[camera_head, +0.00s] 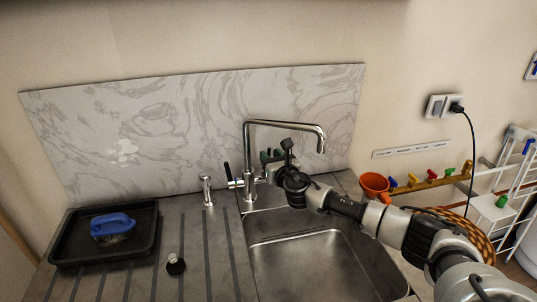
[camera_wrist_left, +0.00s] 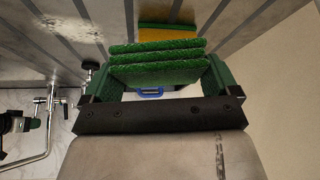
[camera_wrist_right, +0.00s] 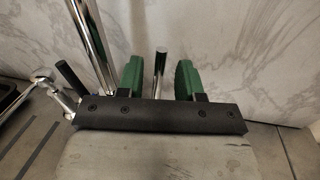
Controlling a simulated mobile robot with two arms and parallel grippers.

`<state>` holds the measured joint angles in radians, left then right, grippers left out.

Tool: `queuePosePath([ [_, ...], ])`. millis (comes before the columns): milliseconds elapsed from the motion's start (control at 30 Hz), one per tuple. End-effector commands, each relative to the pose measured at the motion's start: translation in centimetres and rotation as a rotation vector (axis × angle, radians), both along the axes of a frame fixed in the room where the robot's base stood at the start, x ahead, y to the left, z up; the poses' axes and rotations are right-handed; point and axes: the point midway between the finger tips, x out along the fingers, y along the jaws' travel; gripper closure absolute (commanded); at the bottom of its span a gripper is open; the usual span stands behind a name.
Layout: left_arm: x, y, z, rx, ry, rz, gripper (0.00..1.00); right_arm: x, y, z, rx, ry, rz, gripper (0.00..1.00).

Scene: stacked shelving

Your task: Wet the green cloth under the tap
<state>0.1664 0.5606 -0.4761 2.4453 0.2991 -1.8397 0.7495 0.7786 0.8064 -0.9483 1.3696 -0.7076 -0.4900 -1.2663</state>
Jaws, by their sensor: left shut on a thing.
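The green cloth (camera_wrist_left: 157,62), folded in layers, is held between the fingers of my left gripper (camera_wrist_left: 152,80) in the left wrist view. That gripper and the cloth are outside the head view. The chrome tap (camera_head: 285,124) stands behind the steel sink (camera_head: 315,262), its spout reaching right over the basin. A dark lever (camera_head: 227,170) is on its left side. My right gripper (camera_head: 271,156) is close to the right side of the tap body. In the right wrist view its green fingers (camera_wrist_right: 158,80) are apart, with a chrome rod between or behind them; contact cannot be told.
A black tray (camera_head: 62,255) with a blue-handled brush (camera_head: 112,226) is on the ribbed drainer at left. A small black-based stopper (camera_head: 175,264) and a chrome dispenser (camera_head: 207,190) stand nearby. An orange funnel (camera_head: 374,185) and white rack (camera_head: 497,207) are at right.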

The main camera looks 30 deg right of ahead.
Motion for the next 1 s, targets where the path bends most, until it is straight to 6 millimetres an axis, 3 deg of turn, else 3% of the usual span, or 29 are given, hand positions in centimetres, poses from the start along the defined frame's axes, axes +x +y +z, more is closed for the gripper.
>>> queuePosePath([
  [200,0.0,0.0,-0.1,0.0,-0.001,0.0,0.29,1.5,0.0,0.0,0.0,0.0,0.001,0.64],
  [500,0.0,0.0,-0.1,0.0,0.0,0.0,0.29,1.7,0.0,0.0,0.0,0.001,0.001,0.64],
  [767,0.0,0.0,-0.1,0.0,-0.001,0.0,0.29,1.7,-0.1,0.0,0.0,0.001,0.0,1.0],
  [1000,0.0,0.0,-0.1,0.0,0.0,0.0,0.29,1.7,-0.1,-0.1,0.0,0.001,0.0,1.0],
])
